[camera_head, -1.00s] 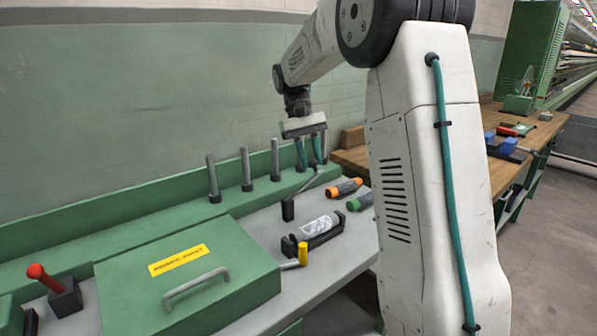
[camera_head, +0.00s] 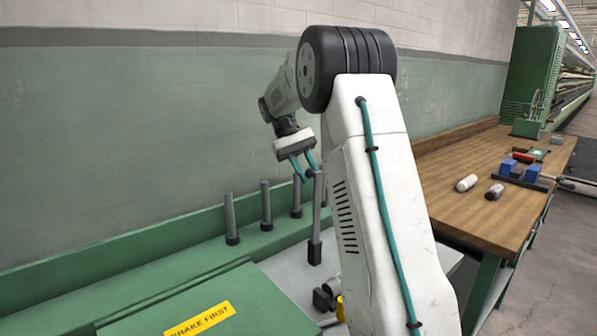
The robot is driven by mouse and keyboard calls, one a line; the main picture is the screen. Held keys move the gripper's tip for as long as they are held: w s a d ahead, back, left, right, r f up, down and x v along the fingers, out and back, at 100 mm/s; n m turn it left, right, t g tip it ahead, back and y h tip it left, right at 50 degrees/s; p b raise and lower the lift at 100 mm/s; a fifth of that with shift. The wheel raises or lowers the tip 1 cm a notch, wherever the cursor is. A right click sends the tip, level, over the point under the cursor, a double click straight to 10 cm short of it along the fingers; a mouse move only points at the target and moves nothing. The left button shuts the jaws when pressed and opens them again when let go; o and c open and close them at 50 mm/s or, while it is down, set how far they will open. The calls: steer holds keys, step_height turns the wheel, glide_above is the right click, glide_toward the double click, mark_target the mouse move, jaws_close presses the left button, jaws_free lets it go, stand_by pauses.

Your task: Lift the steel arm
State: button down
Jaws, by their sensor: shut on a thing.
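The steel arm (camera_head: 317,207) is a thin grey bar with a black block (camera_head: 314,252) at its lower end. It stands nearly upright in the picture, with its top end at the fingertips. My gripper (camera_head: 307,175) has teal fingers and is shut on the steel arm's top end. The black block shows above the grey bench top, beside my white arm link. Whether the bar's far end joins a pivot cannot be seen.
Upright grey posts (camera_head: 265,205) stand along the green ledge left of the gripper. A green box (camera_head: 150,312) with a yellow label is at the front. A black cradle (camera_head: 322,298) and yellow handle (camera_head: 340,308) are partly hidden by my arm. A wooden table (camera_head: 440,175) holds bobbins.

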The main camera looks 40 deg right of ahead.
steer(key=shift+w+a+f, duration=0.25)
steer(key=shift+w+f, duration=0.05)
steer(key=shift+w, duration=0.1)
steer(key=shift+a, duration=0.1)
steer(key=c, duration=1.6)
jaws_free()
steer(key=o, duration=0.4)
steer(key=shift+w+a, duration=0.15)
steer(key=shift+a, duration=0.1)
steer(key=shift+o, duration=0.2)
steer(key=shift+d+r, duration=0.15)
steer(key=shift+d, duration=0.2)
steer(key=shift+s, duration=0.2)
